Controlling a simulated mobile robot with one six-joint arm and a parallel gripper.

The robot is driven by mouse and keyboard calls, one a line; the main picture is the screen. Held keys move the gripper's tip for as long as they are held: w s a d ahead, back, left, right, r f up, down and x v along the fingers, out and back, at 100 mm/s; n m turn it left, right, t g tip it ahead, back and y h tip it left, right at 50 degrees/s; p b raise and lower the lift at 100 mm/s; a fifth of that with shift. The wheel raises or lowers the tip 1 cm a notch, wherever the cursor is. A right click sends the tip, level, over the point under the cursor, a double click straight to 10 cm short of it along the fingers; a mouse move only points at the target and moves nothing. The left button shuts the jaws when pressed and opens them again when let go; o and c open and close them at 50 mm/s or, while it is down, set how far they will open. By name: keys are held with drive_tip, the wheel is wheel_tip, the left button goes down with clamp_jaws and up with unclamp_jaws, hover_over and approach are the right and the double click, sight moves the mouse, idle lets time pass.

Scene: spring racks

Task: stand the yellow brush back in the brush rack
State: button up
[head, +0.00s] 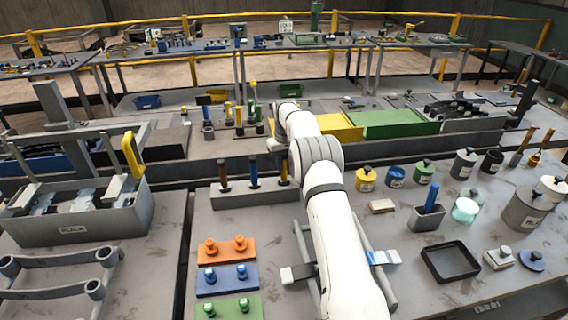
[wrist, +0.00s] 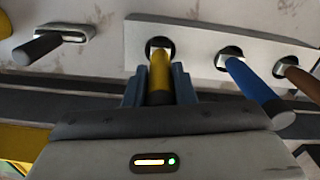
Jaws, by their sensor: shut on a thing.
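The yellow brush (wrist: 158,72) is between the two fingers of my gripper (wrist: 159,85), which is shut on its handle. Its lower end, with a pale collar, is at the end hole of the pale brush rack (wrist: 195,60) and looks to be in it; how deep I cannot tell. The blue brush (wrist: 252,88) and the brown brush (wrist: 298,78) stand in the other holes. In the head view the brown brush (head: 223,172), blue brush (head: 253,170) and yellow brush (head: 284,170) stand in a row; my arm partly hides the yellow one.
A dark handle (wrist: 38,48) stands in a separate pale holder left of the rack in the wrist view. In the head view, orange (head: 228,252), blue (head: 228,281) and green (head: 232,308) blocks with knobs lie before the rack. Lidded pots (head: 366,180) stand to the right.

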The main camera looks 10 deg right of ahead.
drive_tip(key=shift+f, duration=0.1)
drive_tip(key=o, duration=1.5)
drive_tip(key=shift+o, duration=0.2)
drive_tip(key=shift+r+p, duration=2.4)
drive_tip(key=shift+r, duration=1.1)
